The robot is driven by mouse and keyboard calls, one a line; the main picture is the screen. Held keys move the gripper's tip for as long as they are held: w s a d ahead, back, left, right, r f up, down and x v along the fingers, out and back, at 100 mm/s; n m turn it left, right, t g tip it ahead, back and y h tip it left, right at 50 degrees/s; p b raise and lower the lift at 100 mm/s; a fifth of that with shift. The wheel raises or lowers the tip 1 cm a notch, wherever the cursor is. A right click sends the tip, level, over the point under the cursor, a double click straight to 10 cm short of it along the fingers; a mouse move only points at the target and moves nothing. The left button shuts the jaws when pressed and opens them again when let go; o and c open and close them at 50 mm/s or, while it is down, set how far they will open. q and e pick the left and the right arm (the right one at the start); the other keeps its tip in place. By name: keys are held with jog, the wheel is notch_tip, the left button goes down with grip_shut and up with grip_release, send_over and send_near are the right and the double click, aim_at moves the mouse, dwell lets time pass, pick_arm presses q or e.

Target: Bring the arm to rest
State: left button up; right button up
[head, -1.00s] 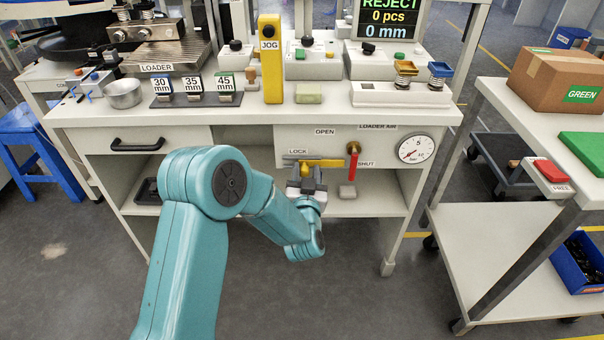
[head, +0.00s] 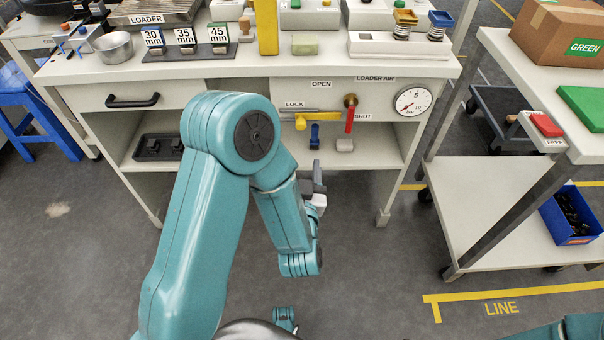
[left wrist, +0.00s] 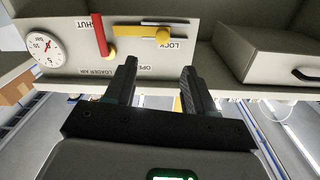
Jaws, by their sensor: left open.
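My left arm reaches forward over the floor in the head view, bent at the elbow. My left gripper (head: 317,186) is open and empty, in front of and below the bench's valve panel. In the left wrist view its two fingers (left wrist: 158,68) stand apart with nothing between them. The yellow handle (head: 301,121) by the LOCK label is clear of the fingers, and also shows in the left wrist view (left wrist: 163,35). The red handle (head: 350,119) hangs down beside the SHUT label. My right gripper does not show.
The bench (head: 250,66) carries a metal bowl (head: 114,47) and mm-marked blocks. A gauge (head: 412,102) is at the panel's right. A cart (head: 490,200) stands right; open floor lies between.

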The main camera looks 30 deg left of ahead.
pick_arm(q)
jog(key=p+v, duration=0.1)
jog(key=v, duration=0.1)
jog(key=shift+s+d, duration=0.15)
jog(key=shift+s, duration=0.1)
dwell(0.3)
